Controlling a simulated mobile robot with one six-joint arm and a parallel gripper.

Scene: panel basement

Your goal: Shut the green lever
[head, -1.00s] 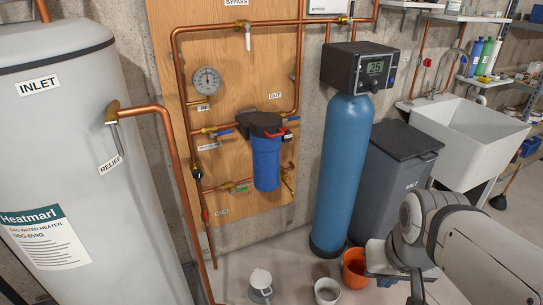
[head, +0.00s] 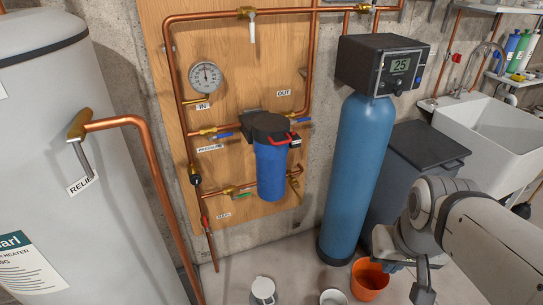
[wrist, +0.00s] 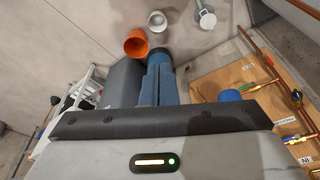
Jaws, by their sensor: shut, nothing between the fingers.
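The green lever (head: 243,194) is a small handle on the lower brass valve of the wooden panel. It looks roughly in line with the horizontal copper pipe, below and left of the blue filter housing (head: 271,170). My gripper (head: 423,290) hangs at the lower right of the head view, shut and empty. It is well to the right of the lever and apart from it, in front of the blue tank and grey bin.
The blue softener tank (head: 358,170) stands between my arm and the panel. An orange bucket (head: 370,279), a white pail (head: 333,297) and a lidded white container (head: 263,289) are on the floor. The water heater (head: 75,190) and its copper relief pipe (head: 150,165) are at left.

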